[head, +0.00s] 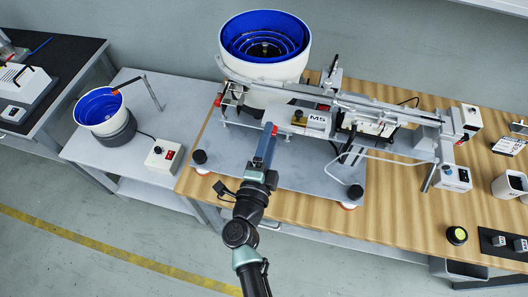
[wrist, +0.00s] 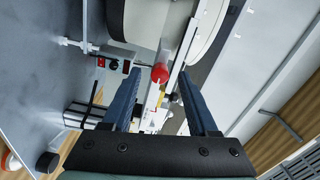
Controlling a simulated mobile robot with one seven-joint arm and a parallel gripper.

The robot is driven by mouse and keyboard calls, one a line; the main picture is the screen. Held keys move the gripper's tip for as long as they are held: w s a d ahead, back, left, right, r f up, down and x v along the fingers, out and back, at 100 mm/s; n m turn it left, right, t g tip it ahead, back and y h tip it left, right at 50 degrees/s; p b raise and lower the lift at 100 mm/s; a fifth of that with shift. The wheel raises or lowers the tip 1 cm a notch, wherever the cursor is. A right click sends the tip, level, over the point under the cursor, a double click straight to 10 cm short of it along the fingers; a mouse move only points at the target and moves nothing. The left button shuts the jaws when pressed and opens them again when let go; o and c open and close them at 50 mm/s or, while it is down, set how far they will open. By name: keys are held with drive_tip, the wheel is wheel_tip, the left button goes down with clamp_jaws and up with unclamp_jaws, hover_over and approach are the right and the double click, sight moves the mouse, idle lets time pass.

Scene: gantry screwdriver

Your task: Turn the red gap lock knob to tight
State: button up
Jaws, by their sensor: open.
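The red gap lock knob (wrist: 160,73) is a round red cap beside the pale metal rail in the wrist view. My gripper (wrist: 159,78) is open, with one blue-grey finger to each side of the knob in the picture. I see a gap between the knob and both fingers. I cannot tell whether the fingertips reach as deep as the knob. In the head view my gripper (head: 268,130) is at the front of the feeder, below its rail (head: 350,103). A small red spot shows at its tip there, and the knob's setting is not readable.
The large blue-lined bowl (head: 265,48) stands behind my gripper. A label marked M5 (head: 317,120) and a brass-coloured knob (head: 298,115) are just right of it. The grey baseplate (head: 290,170) has open room in front. A small box with a red switch (wrist: 107,63) lies left in the wrist view.

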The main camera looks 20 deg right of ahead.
drive_tip(key=b+v, duration=0.1)
drive_tip(key=v, duration=1.1)
drive_tip(key=shift+s+a, duration=0.15)
drive_tip(key=shift+s, duration=0.1)
